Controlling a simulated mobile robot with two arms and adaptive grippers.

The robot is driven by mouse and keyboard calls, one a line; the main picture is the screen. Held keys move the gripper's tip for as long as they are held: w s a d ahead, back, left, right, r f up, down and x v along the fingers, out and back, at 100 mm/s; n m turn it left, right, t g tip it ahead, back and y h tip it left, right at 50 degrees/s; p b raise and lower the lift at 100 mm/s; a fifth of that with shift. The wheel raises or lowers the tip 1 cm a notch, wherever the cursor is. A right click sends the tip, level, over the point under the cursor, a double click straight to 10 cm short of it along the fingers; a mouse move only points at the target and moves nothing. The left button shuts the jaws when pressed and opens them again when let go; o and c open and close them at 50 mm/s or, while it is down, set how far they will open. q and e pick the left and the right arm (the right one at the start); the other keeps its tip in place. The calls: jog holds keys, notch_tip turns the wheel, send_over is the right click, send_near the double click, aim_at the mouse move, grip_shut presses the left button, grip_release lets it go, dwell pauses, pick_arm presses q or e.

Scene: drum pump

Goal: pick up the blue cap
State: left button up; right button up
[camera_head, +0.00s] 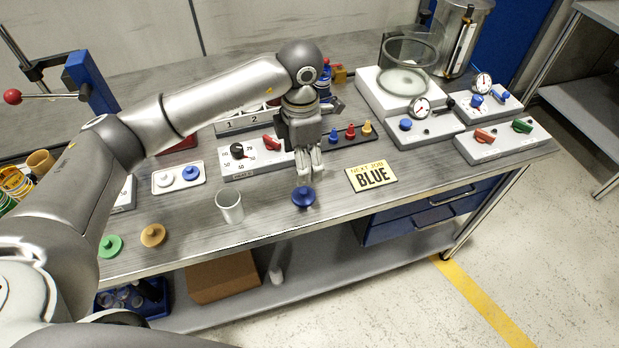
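A blue cap (303,198) with a raised knob lies on the grey workbench, near its front edge. My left gripper (311,178) points down just above and slightly behind it. Its two fingers look close together, and I cannot tell whether they are open or shut. I see nothing held between them, and the cap appears to rest on the bench. Another blue round piece (191,173) sits on a small white tray (161,186) to the left. My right gripper is not in view.
Green (110,246) and orange (153,235) caps lie at left. A dial box (243,166) and colored pegs (350,132) stand behind.

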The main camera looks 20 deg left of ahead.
aim_at(303, 191)
pick_arm(q)
jog(key=f, duration=0.1)
jog(key=s+f, duration=0.1)
jog(key=f+p, duration=0.1)
jog(key=f, duration=0.1)
jog(key=shift+s, duration=0.3)
jog(key=shift+w+f, duration=0.1)
jog(key=shift+f, duration=0.15)
jog(key=f, duration=0.1)
jog(key=f+p, duration=0.1)
jog(key=f, duration=0.1)
jog(key=f+p, duration=0.1)
jog(key=shift+d+f, duration=0.2)
jog(key=shift+d, duration=0.05)
jog(key=shift+f, duration=0.25)
jog(key=shift+w, duration=0.1)
jog(key=shift+c, duration=0.4)
jog(key=c, duration=0.5)
jog(key=shift+c, duration=1)
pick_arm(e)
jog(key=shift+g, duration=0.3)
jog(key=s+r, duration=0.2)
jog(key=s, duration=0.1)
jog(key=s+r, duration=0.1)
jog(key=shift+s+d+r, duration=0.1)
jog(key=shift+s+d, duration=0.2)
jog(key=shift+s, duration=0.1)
